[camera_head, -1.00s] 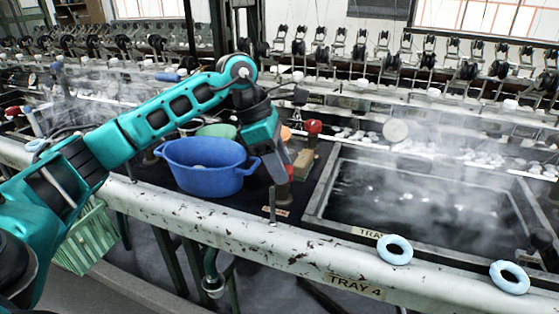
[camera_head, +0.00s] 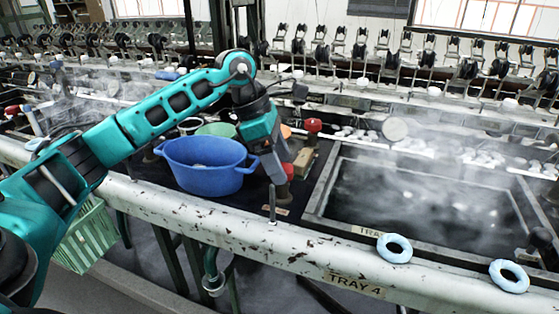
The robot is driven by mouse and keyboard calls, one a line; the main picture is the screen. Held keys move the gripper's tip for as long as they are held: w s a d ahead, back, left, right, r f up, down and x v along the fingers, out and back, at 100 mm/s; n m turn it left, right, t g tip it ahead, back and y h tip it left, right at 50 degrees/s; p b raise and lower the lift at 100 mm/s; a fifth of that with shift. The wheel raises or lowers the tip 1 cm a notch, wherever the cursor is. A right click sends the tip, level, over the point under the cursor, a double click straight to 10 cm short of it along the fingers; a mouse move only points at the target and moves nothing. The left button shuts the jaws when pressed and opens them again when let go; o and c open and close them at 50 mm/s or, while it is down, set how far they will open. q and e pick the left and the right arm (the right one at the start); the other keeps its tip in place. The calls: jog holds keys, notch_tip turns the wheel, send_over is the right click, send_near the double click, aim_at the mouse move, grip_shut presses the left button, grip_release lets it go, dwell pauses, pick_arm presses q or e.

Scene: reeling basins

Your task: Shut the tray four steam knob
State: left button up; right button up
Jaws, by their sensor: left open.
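The tray four basin (camera_head: 312,203) is the dark, steaming one on the right, with a "TRAY 4" label (camera_head: 354,285) on the front rail. A red knob (camera_head: 289,172) shows low beside my left gripper, partly hidden by it; I cannot tell whether the fingers touch it. Another red knob (camera_head: 313,125) stands upright on a stem farther back. My left gripper (camera_head: 279,183) is open and points down between the blue tub and the basin. My right gripper is not in view.
A blue tub (camera_head: 205,178) stands just left of the gripper, with a green bowl (camera_head: 216,130) behind it. A tan block (camera_head: 303,162) is close on the right. Two pale blue rings (camera_head: 395,249) (camera_head: 509,276) lie on the front rail (camera_head: 180,214). Steam blurs the basin.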

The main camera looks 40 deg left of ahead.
pick_arm(q)
jog(key=p+v, duration=0.2)
jog(key=v, duration=1)
jog(key=shift+r, duration=0.2)
